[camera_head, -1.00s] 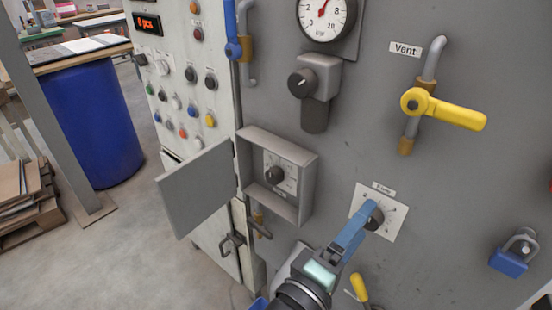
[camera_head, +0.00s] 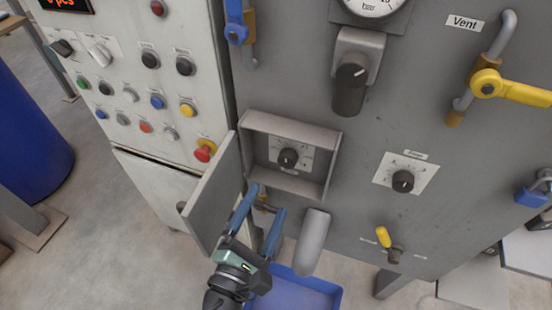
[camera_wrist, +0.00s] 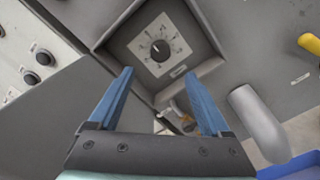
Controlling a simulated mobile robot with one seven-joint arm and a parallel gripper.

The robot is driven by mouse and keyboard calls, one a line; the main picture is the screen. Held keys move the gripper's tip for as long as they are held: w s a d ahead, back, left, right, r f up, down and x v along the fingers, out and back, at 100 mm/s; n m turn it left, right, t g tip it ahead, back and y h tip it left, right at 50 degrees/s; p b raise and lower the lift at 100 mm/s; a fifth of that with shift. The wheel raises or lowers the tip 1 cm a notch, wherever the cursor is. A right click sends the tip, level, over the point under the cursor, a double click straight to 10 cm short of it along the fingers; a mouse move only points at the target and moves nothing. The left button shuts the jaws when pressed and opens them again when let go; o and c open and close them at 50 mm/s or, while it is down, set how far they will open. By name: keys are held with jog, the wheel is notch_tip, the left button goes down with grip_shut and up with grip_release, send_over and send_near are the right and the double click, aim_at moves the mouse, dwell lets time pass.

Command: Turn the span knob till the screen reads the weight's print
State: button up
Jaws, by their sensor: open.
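A black knob (camera_head: 288,158) on a white scale plate sits inside a shallow open box (camera_head: 333,160) on the grey panel. The wrist view shows this knob (camera_wrist: 160,50) with its dial beyond my fingertips; the small label below it is unreadable. My gripper (camera_head: 268,199) is open and empty, just below the box, apart from the knob. A second black knob (camera_head: 403,181) on a white plate is to the right, its label too small to read surely. The screen (camera_head: 66,4) with red characters is cut off at the top left. I cannot identify the weight or its print.
The box's hinged door (camera_head: 212,195) stands open left of my gripper. A rounded grey spout (camera_head: 312,242) hangs to the right, above a blue bin (camera_head: 310,290). A button panel (camera_head: 150,100) fills the left.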

aim_at(286, 164)
jog(key=x, duration=1.1)
jog(key=shift+d+p, duration=0.1)
jog(key=shift+p, duration=0.25)
jog(key=shift+c, duration=0.3)
grip_shut()
